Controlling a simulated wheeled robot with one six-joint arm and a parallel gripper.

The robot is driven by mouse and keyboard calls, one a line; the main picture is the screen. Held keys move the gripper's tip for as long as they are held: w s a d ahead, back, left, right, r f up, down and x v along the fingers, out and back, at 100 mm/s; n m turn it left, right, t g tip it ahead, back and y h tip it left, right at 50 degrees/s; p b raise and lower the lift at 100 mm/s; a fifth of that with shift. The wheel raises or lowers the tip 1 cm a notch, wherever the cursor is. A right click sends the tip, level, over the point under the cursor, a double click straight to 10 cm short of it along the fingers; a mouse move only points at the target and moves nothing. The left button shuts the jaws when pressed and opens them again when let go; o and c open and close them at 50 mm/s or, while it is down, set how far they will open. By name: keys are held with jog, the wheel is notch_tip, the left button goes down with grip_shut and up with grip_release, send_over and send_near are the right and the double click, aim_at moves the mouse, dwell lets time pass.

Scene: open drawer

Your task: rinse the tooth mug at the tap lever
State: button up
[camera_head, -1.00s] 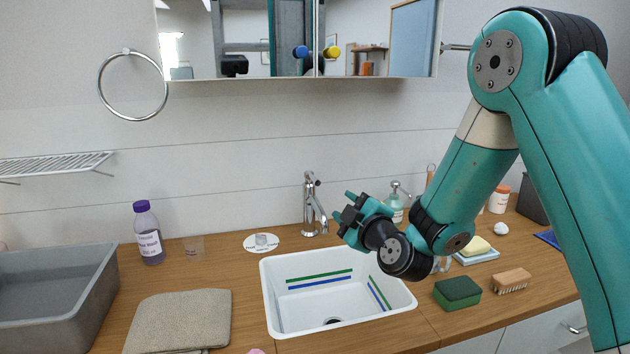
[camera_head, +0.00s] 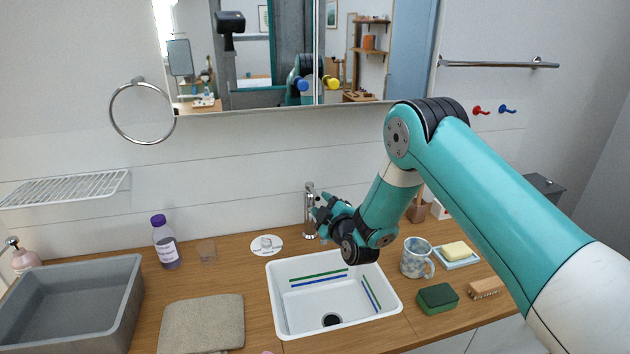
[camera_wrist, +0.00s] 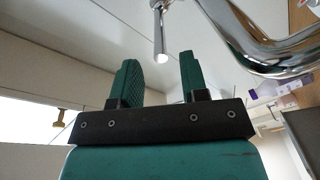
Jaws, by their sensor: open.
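The chrome tap (camera_head: 309,222) stands behind the white sink. In the wrist view a thin chrome rod with a pale end (camera_wrist: 160,35), perhaps the tap lever, hangs just beyond my fingertips, and a curved chrome part (camera_wrist: 270,52) lies to the right. My gripper (camera_head: 317,205) is open and close to the upper tap; in the wrist view its two green fingers (camera_wrist: 160,62) are apart with nothing between them. I cannot tell whether they touch the tap. A speckled blue-white mug (camera_head: 413,258), likely the tooth mug, stands upright right of the sink, apart from my gripper.
The sink (camera_head: 290,318) is empty, with green and blue stripes. Right of it are a green sponge (camera_head: 437,298), a brush (camera_head: 487,288) and a soap dish (camera_head: 458,262). Left are a folded cloth (camera_head: 202,325), a grey basin (camera_head: 125,300) and a purple-capped bottle (camera_head: 166,245). The mirror cabinet (camera_head: 240,108) overhangs.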

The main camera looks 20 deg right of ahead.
aim_at(311, 190)
jog(key=w, duration=0.2)
jog(key=w+p, duration=0.1)
jog(key=w+a, duration=0.1)
jog(key=w, duration=0.1)
jog(key=shift+w, duration=0.35)
grip_shut()
